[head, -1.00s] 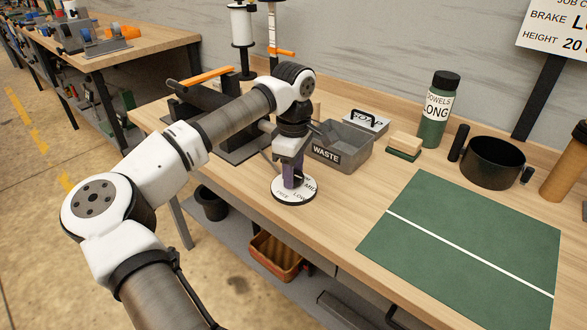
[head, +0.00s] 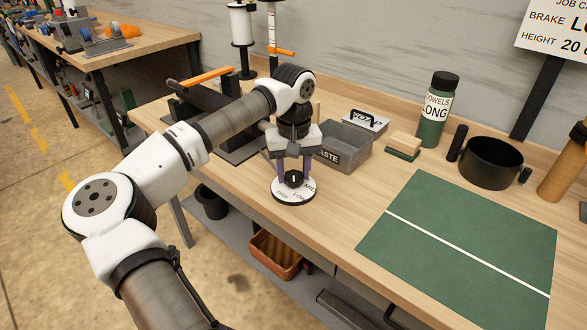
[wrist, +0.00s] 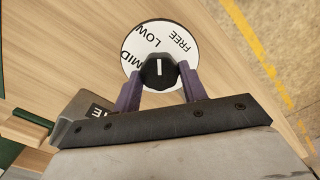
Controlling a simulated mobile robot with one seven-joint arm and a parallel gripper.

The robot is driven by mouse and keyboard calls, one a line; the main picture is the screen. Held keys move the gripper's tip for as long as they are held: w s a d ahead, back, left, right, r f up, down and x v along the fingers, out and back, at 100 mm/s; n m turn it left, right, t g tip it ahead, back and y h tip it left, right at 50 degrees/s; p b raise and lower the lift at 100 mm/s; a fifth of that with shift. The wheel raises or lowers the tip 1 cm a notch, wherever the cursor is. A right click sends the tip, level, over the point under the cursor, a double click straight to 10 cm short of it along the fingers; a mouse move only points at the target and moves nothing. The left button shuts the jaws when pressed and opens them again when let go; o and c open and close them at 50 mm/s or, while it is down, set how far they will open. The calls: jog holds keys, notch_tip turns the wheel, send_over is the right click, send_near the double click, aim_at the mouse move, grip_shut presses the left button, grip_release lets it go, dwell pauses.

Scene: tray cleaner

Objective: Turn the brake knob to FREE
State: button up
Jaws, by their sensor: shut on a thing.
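The brake knob (head: 293,180) is a black knob on a round white dial (head: 305,197) at the bench's front edge. In the wrist view the dial (wrist: 183,60) reads MID, LOW and FREE. The white mark on the knob (wrist: 158,72) points up the picture, between LOW and FREE, and looks nearer LOW. My gripper (head: 294,172) points down over the dial, its two purple fingers on opposite sides of the knob and shut on it. The fingers also show in the wrist view (wrist: 159,80). Part of the dial is hidden behind the knob and fingers.
A grey WASTE bin (head: 345,147) stands just behind the dial, with a brush (head: 403,145) to its right. A green mat (head: 460,240) covers the bench at right. A black round pan (head: 491,163) and a TOWELS bottle (head: 437,110) stand behind the mat.

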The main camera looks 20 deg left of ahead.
aim_at(294, 175)
jog(key=m, duration=0.4)
jog(key=shift+m, duration=0.3)
jog(key=shift+m+p, duration=0.3)
jog(key=shift+m, duration=1.5)
jog(key=o, duration=1)
jog(key=shift+c, duration=0.2)
notch_tip(294, 175, up, 14)
jog(key=shift+f, duration=0.1)
